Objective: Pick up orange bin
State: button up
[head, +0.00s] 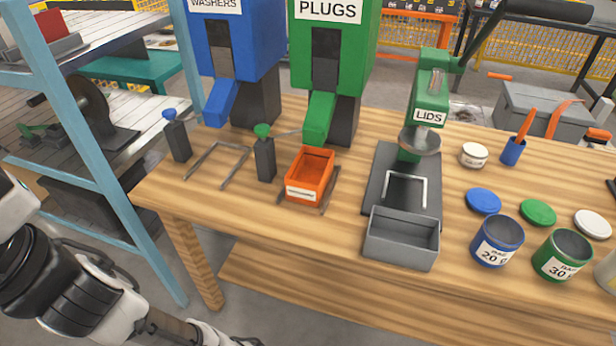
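The orange bin (309,178) is a small open-topped box with a white label on its front. It sits on the wooden table (250,210) in a dark metal bracket (329,190), below the spout of the green PLUGS dispenser (332,60). It looks empty. My arm is at the lower left, below and left of the table, well away from the bin. Its end runs toward the bottom edge of the picture, and I cannot make out the gripper fingers.
The blue WASHERS dispenser (229,50) and two dark pump posts (265,158) stand left of the bin. The LIDS press (428,100) and a grey bin (401,240) are to the right, with paint tins (497,243) further right. A blue shelf post (95,150) rises near my arm.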

aim_at(307, 180)
jog(key=j+z, duration=0.1)
jog(key=j, duration=2.15)
jog(key=i, duration=0.55)
